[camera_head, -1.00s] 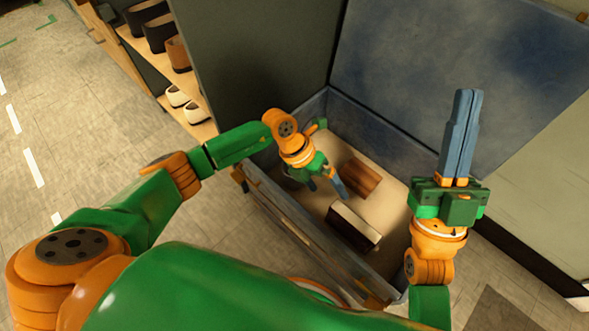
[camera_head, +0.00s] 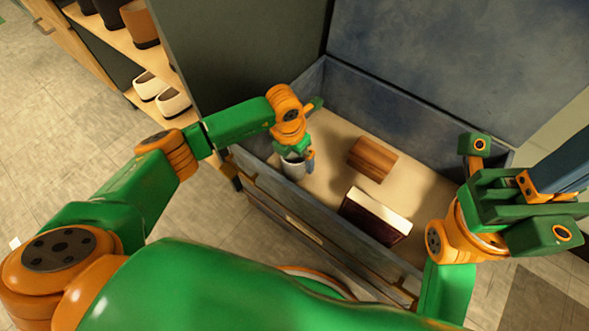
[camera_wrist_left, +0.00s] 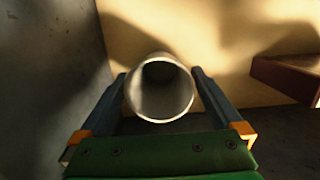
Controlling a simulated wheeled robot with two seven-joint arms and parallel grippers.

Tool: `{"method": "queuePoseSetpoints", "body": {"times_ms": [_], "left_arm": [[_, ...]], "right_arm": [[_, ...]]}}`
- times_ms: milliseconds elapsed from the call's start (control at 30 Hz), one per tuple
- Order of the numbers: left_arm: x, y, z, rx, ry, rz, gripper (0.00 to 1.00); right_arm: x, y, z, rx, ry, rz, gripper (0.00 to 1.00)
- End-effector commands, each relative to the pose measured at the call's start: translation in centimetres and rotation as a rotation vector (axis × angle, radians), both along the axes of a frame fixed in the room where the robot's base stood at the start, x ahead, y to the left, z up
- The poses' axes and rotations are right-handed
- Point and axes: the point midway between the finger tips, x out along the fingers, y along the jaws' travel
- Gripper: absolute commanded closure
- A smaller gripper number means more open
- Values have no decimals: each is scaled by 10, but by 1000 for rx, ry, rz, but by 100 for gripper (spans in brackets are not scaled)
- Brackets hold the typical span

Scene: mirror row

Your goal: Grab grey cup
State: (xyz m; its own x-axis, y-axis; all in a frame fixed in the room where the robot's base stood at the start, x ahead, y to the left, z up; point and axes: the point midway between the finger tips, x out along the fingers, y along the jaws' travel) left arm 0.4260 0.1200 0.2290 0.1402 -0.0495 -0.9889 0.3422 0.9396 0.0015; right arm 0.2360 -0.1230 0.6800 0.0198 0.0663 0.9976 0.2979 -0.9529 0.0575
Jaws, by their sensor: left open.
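The grey cup (camera_head: 293,169) stands upright inside the open chest, near its front left wall. In the left wrist view the cup (camera_wrist_left: 160,92) shows its round open mouth between the two fingers. My left gripper (camera_head: 303,158) is over the cup from above, with a finger on either side. It is open, with the left finger very close to the cup and a small gap by the right finger; contact is not clear. My right gripper (camera_head: 565,172) is at the right edge of the picture, away from the cup, its fingertips cut off.
The chest (camera_head: 385,92) has blue-grey walls around a pale floor. A brown wooden block (camera_head: 372,158) and a dark red book (camera_head: 376,216) lie right of the cup. A shelf (camera_head: 130,60) with pots and white shoes (camera_head: 172,101) stands at the left.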

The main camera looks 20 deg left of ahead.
Motion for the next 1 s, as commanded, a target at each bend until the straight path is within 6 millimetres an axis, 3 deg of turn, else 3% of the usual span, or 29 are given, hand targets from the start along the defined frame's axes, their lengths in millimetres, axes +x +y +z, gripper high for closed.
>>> {"method": "queuePoseSetpoints", "body": {"times_ms": [33, 100, 333, 633, 867, 1000], "left_arm": [[1, 0, -12, 0, 1, 1, 0], [2, 0, -16, 0, 0, 2, 0], [2, -1, -14, -1, -1, 1, 3], [2, -1, -14, -1, 0, 1, 84], [2, -1, -10, -1, -1, 1, 85], [3, -1, 23, -2, -3, -1, 85]], "right_arm": [[-3, 0, -3, -2, -26, -1, 100], [-4, 1, 2, -4, -42, -3, 100], [-4, 1, 6, -5, -45, -3, 100], [-4, 1, 6, -5, -45, -3, 100], [-5, 1, 9, -5, -48, -3, 100], [4, 0, 6, 0, 40, 0, 100]]}}
